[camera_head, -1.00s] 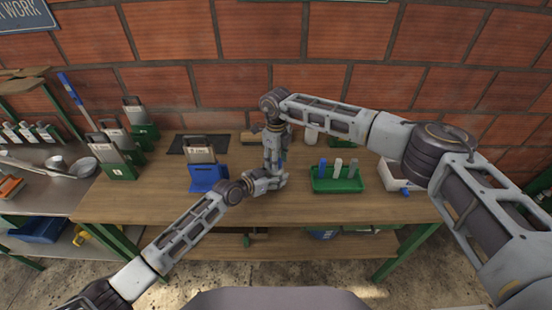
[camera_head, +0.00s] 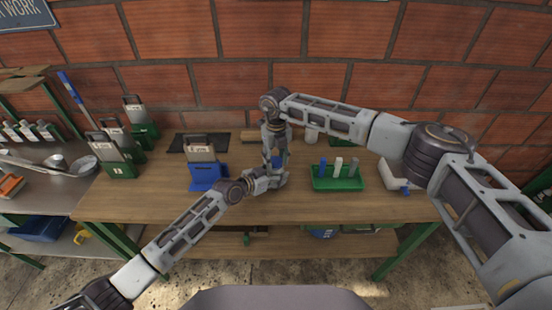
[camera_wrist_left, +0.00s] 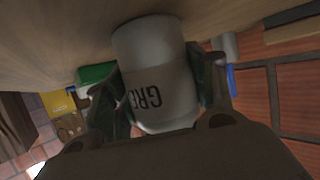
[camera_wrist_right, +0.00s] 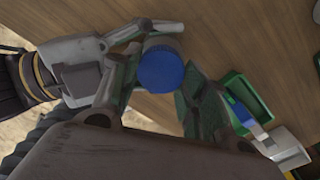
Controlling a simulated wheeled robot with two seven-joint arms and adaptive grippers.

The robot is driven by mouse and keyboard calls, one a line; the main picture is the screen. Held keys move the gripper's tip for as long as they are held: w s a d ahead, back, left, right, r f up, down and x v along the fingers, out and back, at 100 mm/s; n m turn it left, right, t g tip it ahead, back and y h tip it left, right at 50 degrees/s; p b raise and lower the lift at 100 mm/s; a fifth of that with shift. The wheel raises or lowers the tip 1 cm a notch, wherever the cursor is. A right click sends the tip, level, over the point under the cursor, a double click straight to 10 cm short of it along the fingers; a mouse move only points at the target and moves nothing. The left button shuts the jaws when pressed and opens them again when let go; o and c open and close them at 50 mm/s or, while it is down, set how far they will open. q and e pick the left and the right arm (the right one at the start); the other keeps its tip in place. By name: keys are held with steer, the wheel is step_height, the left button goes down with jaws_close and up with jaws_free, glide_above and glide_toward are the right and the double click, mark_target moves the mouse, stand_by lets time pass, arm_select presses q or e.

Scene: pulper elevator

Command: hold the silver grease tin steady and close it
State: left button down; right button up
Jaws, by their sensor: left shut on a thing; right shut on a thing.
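The silver grease tin (camera_wrist_left: 155,60), with dark letters "GRE" showing, is between the fingers of my left gripper (camera_wrist_left: 158,88), which is shut on it. In the head view my left gripper (camera_head: 268,181) is at mid-table, with the tin mostly hidden by the arms. The blue lid (camera_wrist_right: 161,70) is at the top of the tin, between the fingers of my right gripper (camera_wrist_right: 160,85), which is shut on it. In the head view my right gripper (camera_head: 276,155) points down just above the left one. Whether the lid is fully seated cannot be told.
A green tray (camera_head: 338,184) with small upright items stands to the right. A blue holder (camera_head: 206,178) is to the left of the grippers, near my left forearm. A white box (camera_head: 396,176) is further right. The front strip of the wooden table (camera_head: 330,211) is clear.

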steer(key=m, duration=0.7)
steer(key=shift+a+m, duration=0.15)
steer(key=shift+m, duration=0.25)
steer(key=m, duration=0.7)
steer(key=shift+w+a, duration=0.1)
steer(key=m, duration=0.7)
steer(key=shift+w, duration=0.1)
steer(key=m, duration=0.7)
steer(key=shift+w, duration=0.15)
steer(key=o, duration=0.7)
steer(key=shift+c, duration=0.2)
